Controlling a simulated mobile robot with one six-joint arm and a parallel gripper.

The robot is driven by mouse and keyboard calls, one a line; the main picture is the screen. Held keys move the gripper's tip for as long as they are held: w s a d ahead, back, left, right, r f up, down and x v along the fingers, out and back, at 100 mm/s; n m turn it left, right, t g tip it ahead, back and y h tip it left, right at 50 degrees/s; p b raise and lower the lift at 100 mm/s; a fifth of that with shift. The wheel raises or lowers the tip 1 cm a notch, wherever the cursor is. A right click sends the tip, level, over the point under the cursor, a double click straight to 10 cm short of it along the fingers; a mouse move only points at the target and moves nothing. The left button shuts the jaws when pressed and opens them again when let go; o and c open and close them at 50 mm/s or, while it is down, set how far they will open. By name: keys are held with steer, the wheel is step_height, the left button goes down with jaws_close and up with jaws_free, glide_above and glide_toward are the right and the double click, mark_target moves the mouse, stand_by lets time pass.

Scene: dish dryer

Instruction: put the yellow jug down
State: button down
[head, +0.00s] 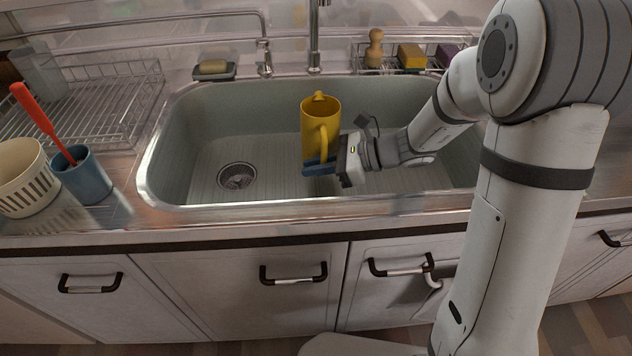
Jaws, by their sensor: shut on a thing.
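The yellow jug (312,120) is upright inside the sink basin (215,130), right of the drain. Its spout points up at the top and its handle faces toward me. My gripper (320,168) reaches in from the right, with blue fingers at the jug's lower part below the handle. The gripper is shut on the jug. I cannot tell whether the jug's base touches the sink floor, as the fingers cover its lower part.
A drain (237,177) lies left of the jug, with bare sink floor around it. A wire rack (95,100), a blue cup (82,178) with a red-handled tool and a cream basket (25,180) stand left. The faucet (314,40) rises behind. A caddy with sponges (412,56) is at the back right.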

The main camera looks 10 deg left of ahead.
step_height(320, 180, down, 4)
steer(key=shift+f+b, duration=0.2)
steer(key=shift+b, duration=0.5)
steer(key=shift+r, duration=0.1)
steer(key=c, duration=1.9)
jaws_free()
steer(key=shift+f, duration=0.2)
steer(key=o, duration=0.4)
steer(key=shift+o, duration=0.2)
steer(key=shift+r, duration=0.15)
steer(key=shift+d+r, duration=0.15)
steer(key=shift+r, duration=0.05)
steer(key=p+v, duration=0.2)
steer(key=v, duration=0.5)
